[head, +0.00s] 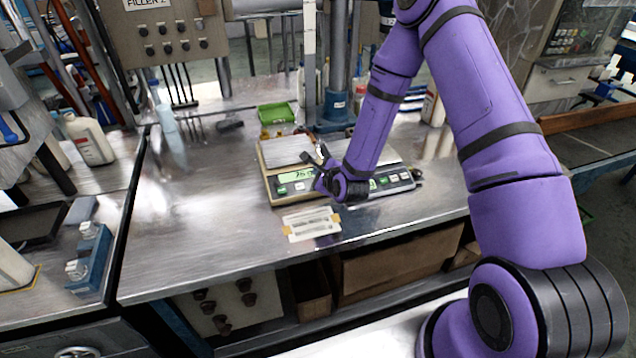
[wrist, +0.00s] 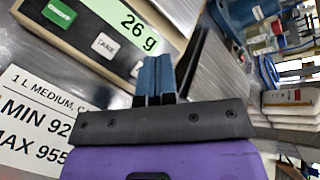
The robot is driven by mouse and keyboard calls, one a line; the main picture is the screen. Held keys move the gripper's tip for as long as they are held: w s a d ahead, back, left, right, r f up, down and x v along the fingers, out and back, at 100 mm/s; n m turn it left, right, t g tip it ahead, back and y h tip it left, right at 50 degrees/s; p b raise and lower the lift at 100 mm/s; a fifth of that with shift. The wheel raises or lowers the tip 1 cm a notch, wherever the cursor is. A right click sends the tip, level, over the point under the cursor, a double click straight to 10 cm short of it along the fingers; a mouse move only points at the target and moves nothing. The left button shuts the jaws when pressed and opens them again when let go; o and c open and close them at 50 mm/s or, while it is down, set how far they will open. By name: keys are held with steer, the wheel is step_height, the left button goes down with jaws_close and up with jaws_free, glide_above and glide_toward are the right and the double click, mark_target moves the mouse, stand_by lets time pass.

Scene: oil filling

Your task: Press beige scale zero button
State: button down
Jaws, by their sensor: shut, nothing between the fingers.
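The beige scale (head: 267,187) stands on the steel bench, left of a second scale. In the wrist view its dark front panel (wrist: 85,42) has a green button (wrist: 59,13), a white button (wrist: 105,45) whose small lettering looks like "TARE", and a green display (wrist: 140,28) reading 26 g. A pale button (wrist: 136,68) is partly hidden behind my fingers. My gripper (wrist: 153,62) is shut and empty, its blue fingertips together over the panel's right part, below the display. I cannot tell whether they touch it. My gripper (head: 322,173) also covers part of the panel in the head view.
The second scale (head: 392,183) sits close right of my gripper. A printed label card (head: 312,223) lies in front of the beige scale. A green tray (head: 277,113) and a blue column (head: 336,105) stand behind. The bench's left part is mostly clear.

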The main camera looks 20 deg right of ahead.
steer(key=shift+w+f, duration=0.3)
steer(key=shift+f, duration=0.4)
steer(key=shift+w+f, duration=0.25)
steer(key=shift+f, duration=0.45)
steer(key=shift+f, duration=0.1)
stand_by(1.0)
steer(key=shift+w+f, duration=0.15)
steer(key=shift+f, duration=0.15)
steer(key=shift+w+f, duration=0.1)
steer(key=shift+f, duration=0.25)
stand_by(0.8)
steer(key=shift+r, duration=0.2)
steer(key=shift+s+r, duration=0.25)
steer(key=shift+r, duration=0.3)
steer(key=shift+s+r, duration=0.3)
steer(key=shift+r, duration=0.5)
steer(key=shift+s+r, duration=0.3)
steer(key=shift+r, duration=0.45)
steer(key=shift+s+r, duration=0.3)
steer(key=shift+r, duration=0.5)
